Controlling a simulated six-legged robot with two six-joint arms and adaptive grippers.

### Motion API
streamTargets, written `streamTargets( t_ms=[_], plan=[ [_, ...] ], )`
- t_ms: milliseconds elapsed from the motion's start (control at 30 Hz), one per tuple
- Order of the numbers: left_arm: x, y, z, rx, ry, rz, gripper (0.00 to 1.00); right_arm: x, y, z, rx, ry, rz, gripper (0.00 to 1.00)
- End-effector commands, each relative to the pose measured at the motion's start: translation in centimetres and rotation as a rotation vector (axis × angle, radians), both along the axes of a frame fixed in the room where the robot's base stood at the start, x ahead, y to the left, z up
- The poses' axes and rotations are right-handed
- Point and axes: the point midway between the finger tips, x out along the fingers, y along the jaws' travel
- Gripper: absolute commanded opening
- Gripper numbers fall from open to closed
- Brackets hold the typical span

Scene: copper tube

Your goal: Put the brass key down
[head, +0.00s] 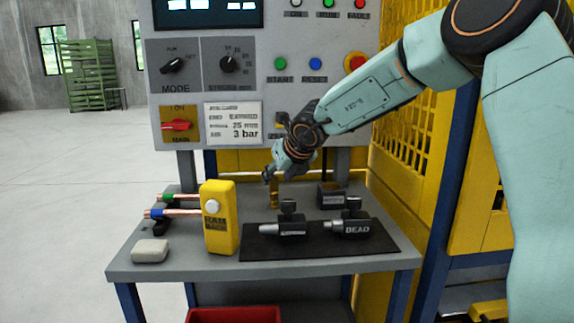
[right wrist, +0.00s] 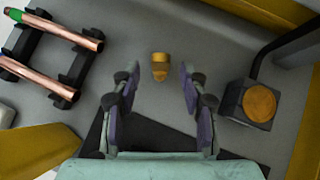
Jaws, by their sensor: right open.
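The brass key (head: 274,194) looks like a small brass-coloured piece standing on the grey bench, behind the black mat. In the right wrist view the brass key (right wrist: 160,66) lies just beyond and between the fingertips, with clear space on both sides. My right gripper (head: 275,172) is above it, its fingers spread. The right wrist view shows the open, empty fingers (right wrist: 160,82). I cannot tell the exact height of the fingertips over the key. My left gripper is not in view.
A dark block (right wrist: 245,104) with a round brass top stands right of the key. Copper tubes (right wrist: 60,30) rest on black supports at left. A yellow RAM block (head: 220,218) and dark tools (head: 348,226) on the mat (head: 320,244) stand nearer. The control panel (head: 255,90) rises behind.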

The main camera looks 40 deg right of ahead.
Motion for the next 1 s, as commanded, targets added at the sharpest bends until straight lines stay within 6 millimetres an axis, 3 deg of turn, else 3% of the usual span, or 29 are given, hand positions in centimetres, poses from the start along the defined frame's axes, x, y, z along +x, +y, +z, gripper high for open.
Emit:
streamTargets(
  t_ms=[400,1000],
  plan=[
    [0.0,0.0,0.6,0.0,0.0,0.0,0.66,-4.4,0.7,4.5,0.001,0.0,0.0,0.44],
    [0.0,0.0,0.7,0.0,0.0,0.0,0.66,-5.0,0.8,5.0,0.0,0.001,0.0,0.44]
  ],
)
